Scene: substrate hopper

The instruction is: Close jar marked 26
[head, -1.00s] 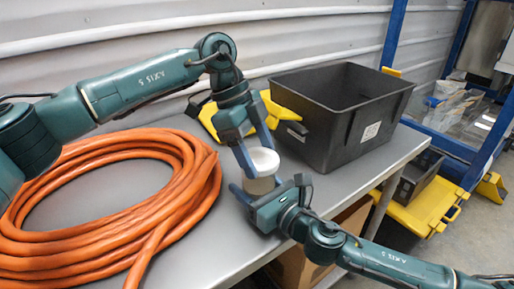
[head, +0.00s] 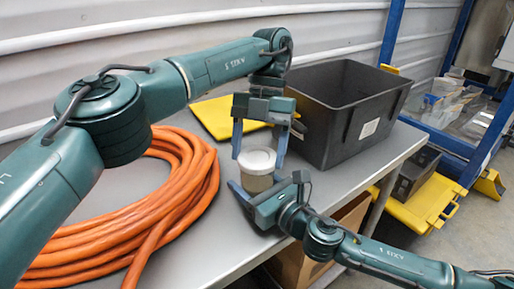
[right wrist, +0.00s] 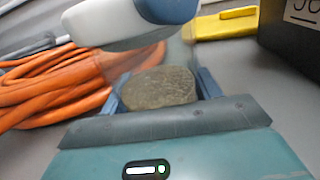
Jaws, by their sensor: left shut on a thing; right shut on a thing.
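The jar (head: 258,183) is a clear, upright jar with brown substrate, which also shows in the right wrist view (right wrist: 158,88). My right gripper (head: 247,193) is shut on its lower part. The white round lid (head: 257,159) is at the jar's mouth in the head view. It looms pale at the top of the right wrist view (right wrist: 105,18). My left gripper (head: 259,150) points down from above and is shut on the lid, one finger on each side. I cannot tell whether the lid touches the rim. No number on the jar is readable.
A coil of orange hose (head: 150,205) fills the table's left. A black bin (head: 335,130) stands at the back right, close to my left gripper. A yellow item (head: 222,115) lies behind. The grey table (head: 195,262) is bare at the front; its right edge is near.

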